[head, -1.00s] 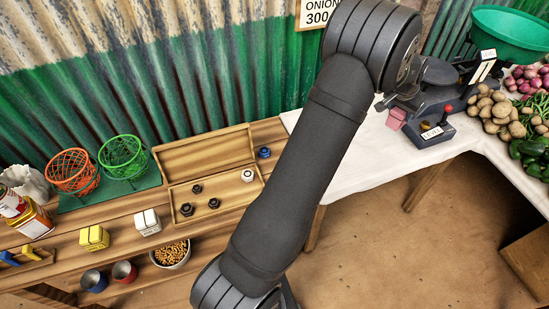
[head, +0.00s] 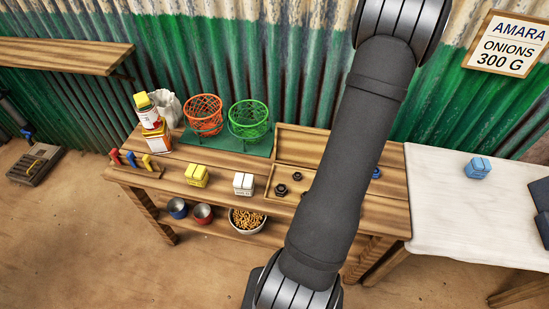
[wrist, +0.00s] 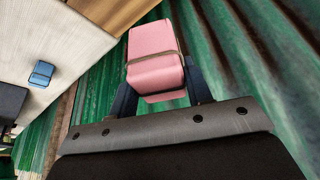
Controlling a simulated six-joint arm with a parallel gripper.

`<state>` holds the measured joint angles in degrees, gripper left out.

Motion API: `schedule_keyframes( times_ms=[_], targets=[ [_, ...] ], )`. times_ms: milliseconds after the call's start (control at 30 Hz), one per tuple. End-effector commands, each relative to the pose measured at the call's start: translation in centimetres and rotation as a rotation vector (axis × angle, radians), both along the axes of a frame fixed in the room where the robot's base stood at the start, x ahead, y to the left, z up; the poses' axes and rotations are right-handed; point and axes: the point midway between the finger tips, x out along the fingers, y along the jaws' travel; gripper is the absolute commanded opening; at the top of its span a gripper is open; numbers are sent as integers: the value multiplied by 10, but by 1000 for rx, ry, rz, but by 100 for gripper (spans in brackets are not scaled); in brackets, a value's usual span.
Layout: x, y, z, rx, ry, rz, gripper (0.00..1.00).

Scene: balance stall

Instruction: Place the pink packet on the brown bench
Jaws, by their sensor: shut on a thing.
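The pink packet (wrist: 154,58) with a darker band is held between the two dark fingers of my gripper (wrist: 160,82) in the wrist view. My gripper is shut on it, and green corrugated wall shows behind. The brown bench (head: 219,184) is left of centre in the head view. A yellow packet (head: 196,175) and a white packet (head: 243,183) stand on its top. My arm crosses in front of the bench's right part. My gripper and the pink packet are outside the head view.
Orange (head: 204,114) and green (head: 249,119) baskets stand at the bench's back. A wooden tray (head: 305,146) with dark weights lies partly behind my arm. A white table (head: 440,225) bearing a blue packet (head: 478,168) adjoins at right. Bare bench shows around the yellow and white packets.

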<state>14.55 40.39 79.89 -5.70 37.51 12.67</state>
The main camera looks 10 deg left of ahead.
Motion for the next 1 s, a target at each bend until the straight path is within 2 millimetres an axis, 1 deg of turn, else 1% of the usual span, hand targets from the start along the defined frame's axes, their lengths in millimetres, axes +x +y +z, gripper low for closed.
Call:
schedule_keyframes(
  times_ms=[33, 67, 100, 167, 200, 267, 300, 367, 400, 467, 500, 567, 600, 667, 700, 767, 800, 867, 900, 967, 1000],
  targets=[
    [4, 30, 0, 0, 0, 47, 17],
    [6, 46, 0, 0, 0, 70, 17],
    [8, 67, 0, 0, 0, 101, 17],
    [9, 97, 0, 0, 1, 147, 17],
    [9, 118, 0, 0, 1, 178, 17],
    [8, 149, 0, 0, 0, 226, 17],
    [7, 169, 0, 0, 0, 258, 17],
    [3, 199, 0, 0, 0, 304, 17],
    [0, 219, 0, 0, 0, 336, 17],
    [-6, 249, 0, 0, 0, 382, 17],
    [-11, 269, 0, 0, 1, 414, 17],
    [-19, 297, 0, 0, 1, 460, 17],
    [-25, 316, 0, 0, 1, 492, 17],
    [-36, 344, 0, 0, 1, 539, 17],
    [-44, 362, 0, 0, 1, 570, 17],
    [-56, 389, -1, 0, 1, 617, 17],
    [-65, 406, 0, 0, 0, 648, 17],
    [-79, 431, 0, 0, 0, 694, 17],
    [-90, 447, 0, 0, 0, 726, 17],
    [-106, 471, -1, 0, 0, 773, 17],
    [-118, 487, -1, 0, 1, 805, 17]
  ],
)
